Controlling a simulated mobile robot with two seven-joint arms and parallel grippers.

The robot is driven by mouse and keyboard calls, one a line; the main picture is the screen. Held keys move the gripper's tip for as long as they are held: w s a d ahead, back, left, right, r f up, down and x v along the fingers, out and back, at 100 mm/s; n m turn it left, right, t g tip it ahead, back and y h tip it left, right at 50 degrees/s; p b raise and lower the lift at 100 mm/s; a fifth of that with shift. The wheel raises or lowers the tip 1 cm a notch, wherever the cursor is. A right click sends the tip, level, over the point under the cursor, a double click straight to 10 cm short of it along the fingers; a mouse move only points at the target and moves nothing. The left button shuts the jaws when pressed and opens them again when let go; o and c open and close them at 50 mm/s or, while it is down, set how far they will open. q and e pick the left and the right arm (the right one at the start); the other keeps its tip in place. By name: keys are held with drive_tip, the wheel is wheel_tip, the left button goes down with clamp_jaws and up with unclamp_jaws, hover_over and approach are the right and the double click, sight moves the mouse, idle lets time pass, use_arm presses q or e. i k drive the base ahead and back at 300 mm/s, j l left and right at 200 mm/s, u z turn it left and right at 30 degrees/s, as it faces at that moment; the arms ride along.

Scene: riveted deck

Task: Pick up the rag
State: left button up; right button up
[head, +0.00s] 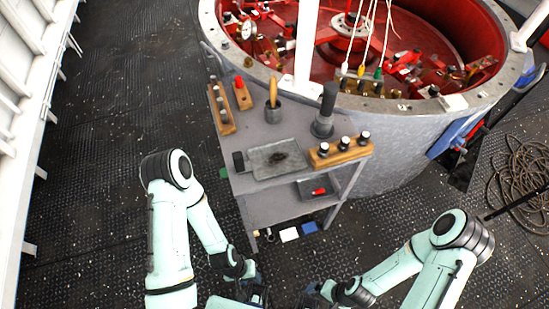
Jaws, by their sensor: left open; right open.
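I cannot tell for certain which thing is the rag. A blue cloth-like piece (455,138) hangs against the right side of the big round drum. A small blue item (309,228) and a white item (289,235) lie low under the grey bench. A dark patch of something lies in the shallow grey tray (262,172) on the bench top. My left gripper (255,294) is open at the bottom edge, in front of the bench. My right gripper (318,295) is open close to its right. Both are small and partly cut off, apart from all these things.
The grey bench (240,135) carries wooden racks, a brush in a cup (272,108) and a dark upright tool (326,110). The drum (390,165) stands behind. Coiled rope (520,170) lies right. The left floor is clear.

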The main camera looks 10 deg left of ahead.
sight(453, 102)
drive_tip(key=i+l+u, duration=0.2)
drive_tip(key=l, duration=0.45)
drive_tip(key=l+u, duration=0.25)
drive_tip(key=l, duration=0.4)
